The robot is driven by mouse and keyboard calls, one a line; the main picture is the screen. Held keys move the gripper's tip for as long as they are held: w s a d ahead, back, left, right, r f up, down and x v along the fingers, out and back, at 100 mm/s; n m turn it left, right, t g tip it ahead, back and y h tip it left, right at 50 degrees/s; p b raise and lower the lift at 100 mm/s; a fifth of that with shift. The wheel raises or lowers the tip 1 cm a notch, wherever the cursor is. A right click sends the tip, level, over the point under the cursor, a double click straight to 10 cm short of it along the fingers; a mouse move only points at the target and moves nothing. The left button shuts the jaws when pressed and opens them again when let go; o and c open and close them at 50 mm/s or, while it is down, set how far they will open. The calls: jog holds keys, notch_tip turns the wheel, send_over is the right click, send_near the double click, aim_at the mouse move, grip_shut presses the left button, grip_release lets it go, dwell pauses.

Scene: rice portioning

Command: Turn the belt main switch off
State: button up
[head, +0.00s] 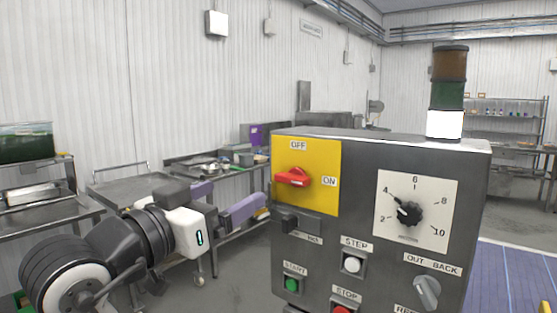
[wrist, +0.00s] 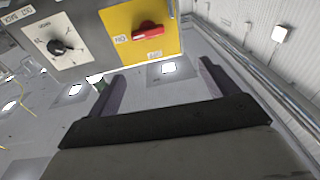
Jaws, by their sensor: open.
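The red belt main switch (head: 292,178) sits on a yellow plate (head: 320,155) at the upper left of the grey control box's front. Its handle lies roughly level, toward the ON label (head: 329,182); the OFF label (head: 298,145) is above it. In the wrist view the switch (wrist: 147,31) is at the top centre, beyond the fingers and appearing inverted. My gripper (head: 236,194) is just left of the box, apart from the switch. In the wrist view its two purple fingers (wrist: 161,70) are spread with nothing between them.
The control box (head: 380,145) also carries a black lever below the yellow plate, a numbered dial (head: 409,213), a STEP button (head: 352,264), green START and red STOP buttons, and a signal tower (head: 447,90). Metal tables (head: 130,187) stand behind my arm.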

aim_at(288, 181)
jog(key=shift+m+g, duration=0.4)
jog(key=shift+g, duration=0.4)
jog(key=p+x, duration=0.1)
jog(key=x, duration=0.3)
jog(key=p+x, duration=0.2)
jog(key=x, duration=0.2)
jog(key=d+p+x, duration=0.1)
jog(key=x, duration=0.3)
jog(key=shift+s+d+f+p, duration=0.1)
jog(key=shift+d+f+p, duration=0.15)
jog(key=shift+p, duration=0.1)
jog(key=shift+x, duration=0.8)
jog(key=shift+c, duration=0.2)
jog(key=c, duration=0.9)
